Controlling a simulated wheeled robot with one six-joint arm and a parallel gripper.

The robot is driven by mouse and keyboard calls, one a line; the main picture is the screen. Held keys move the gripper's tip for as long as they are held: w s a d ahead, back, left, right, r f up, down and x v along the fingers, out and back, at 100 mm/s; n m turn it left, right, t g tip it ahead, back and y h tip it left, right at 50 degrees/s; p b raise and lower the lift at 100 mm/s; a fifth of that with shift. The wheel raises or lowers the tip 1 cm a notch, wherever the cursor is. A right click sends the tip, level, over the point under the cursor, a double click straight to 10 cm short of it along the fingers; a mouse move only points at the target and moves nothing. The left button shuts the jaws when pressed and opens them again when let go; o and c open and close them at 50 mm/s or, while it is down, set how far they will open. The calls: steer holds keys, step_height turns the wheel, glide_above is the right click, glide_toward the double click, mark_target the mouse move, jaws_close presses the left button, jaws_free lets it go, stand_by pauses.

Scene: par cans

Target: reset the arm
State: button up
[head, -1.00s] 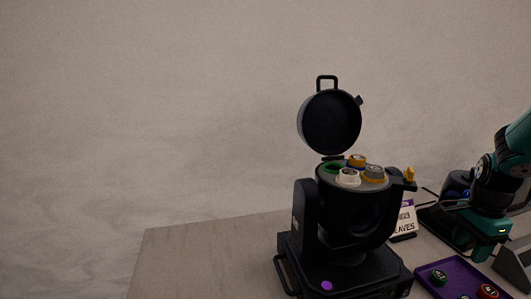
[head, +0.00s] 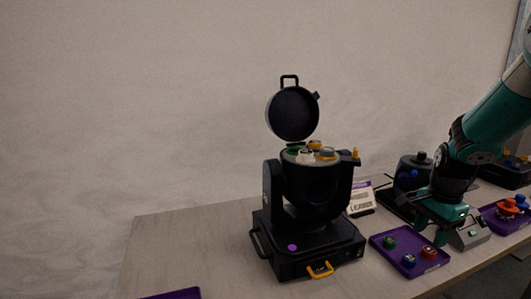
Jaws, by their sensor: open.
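My teal and black arm comes in from the right edge in the head view. My gripper (head: 446,214) is at its lower end, pointing down over the right part of the table. Its jaws are open, with nothing seen between them. It is behind and to the right of a purple tray (head: 398,266) and left of a grey sloped box (head: 472,236).
A black moving-head lamp (head: 308,234) stands mid-table, its round lid (head: 292,114) open, with several coloured pieces in its top. A sign (head: 360,198), a black device (head: 412,170) and another purple tray (head: 490,217) are near my arm. The table's left part (head: 190,245) is mostly clear.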

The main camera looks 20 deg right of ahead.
steer(key=s+a+r+n+t+y+p, duration=0.1)
steer(key=a+r+n, duration=0.4)
steer(key=a, duration=0.6)
steer(key=s+a+r+n+y, duration=0.1)
steer(key=a+r+n, duration=0.3)
steer(key=a+n, duration=0.5)
steer(key=s+a+r+n+g+y+p, duration=0.1)
steer(key=s+a+r+n, duration=0.3)
steer(key=s+a+n, duration=0.6)
steer(key=s+a+y, duration=0.1)
steer(key=s+a, duration=0.3)
steer(key=a, duration=0.1)
steer(key=shift+n, duration=0.4)
steer(key=shift+a+r, duration=0.1)
steer(key=shift+c, duration=0.6)
